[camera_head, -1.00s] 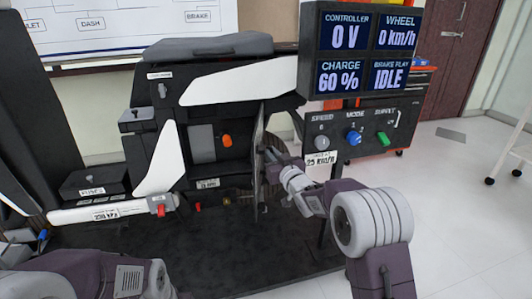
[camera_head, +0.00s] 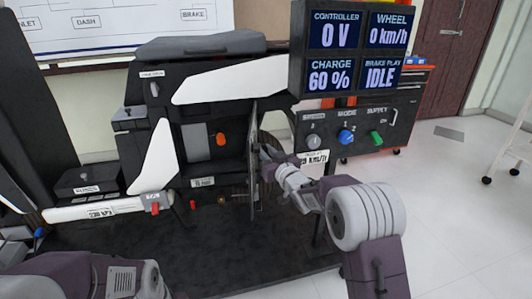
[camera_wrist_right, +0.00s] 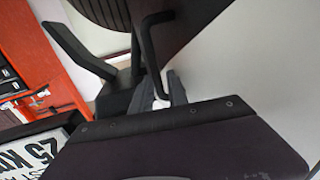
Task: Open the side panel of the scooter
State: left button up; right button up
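The scooter (camera_head: 204,47) is a black body with white trim in the head view. Its side panel (camera_head: 253,190) stands swung out, seen nearly edge-on, and the bay (camera_head: 196,142) with an orange knob (camera_head: 220,139) is exposed. My right gripper (camera_head: 268,165) is at the right-hand face of the panel. In the right wrist view, a bent black handle (camera_wrist_right: 150,58) runs down to the gripper's grey fingers (camera_wrist_right: 162,88), in front of a pale surface. Whether the fingers pinch the handle is unclear. My left arm shows at the lower left; its gripper is out of frame.
A display box (camera_head: 295,50) and a control board with knobs (camera_head: 346,137) stand just right of the panel, close to my right forearm. A fuses box (camera_head: 88,183) and a white bar (camera_head: 95,211) are at the left.

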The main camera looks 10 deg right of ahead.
jog(key=b+v, duration=0.1)
jog(key=v, duration=0.8)
